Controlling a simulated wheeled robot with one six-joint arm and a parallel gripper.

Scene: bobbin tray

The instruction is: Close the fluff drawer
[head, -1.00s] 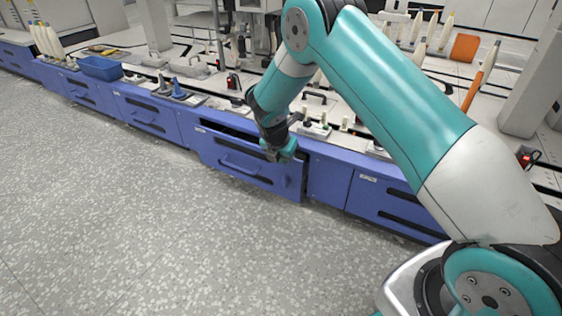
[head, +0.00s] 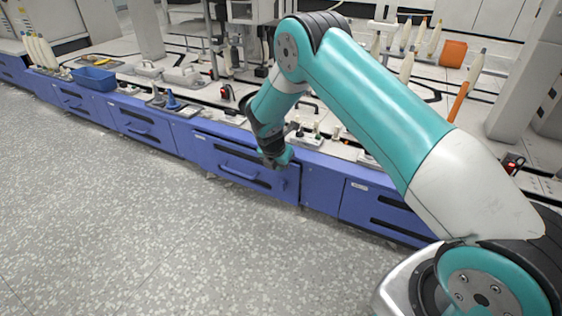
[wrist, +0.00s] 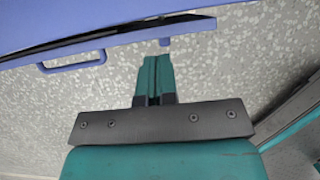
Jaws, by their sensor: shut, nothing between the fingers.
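The fluff drawer (head: 212,157) is a blue front panel in the long blue machine base, with a bar handle (head: 238,171) and dark slots. Contact with the front is not clear.
Grey speckled floor (head: 130,240) is free in front of the machine. On the machine top are a blue bin (head: 94,78), white and orange bobbins, and small parts. Another blue panel (head: 385,212) continues to the right of the drawer.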

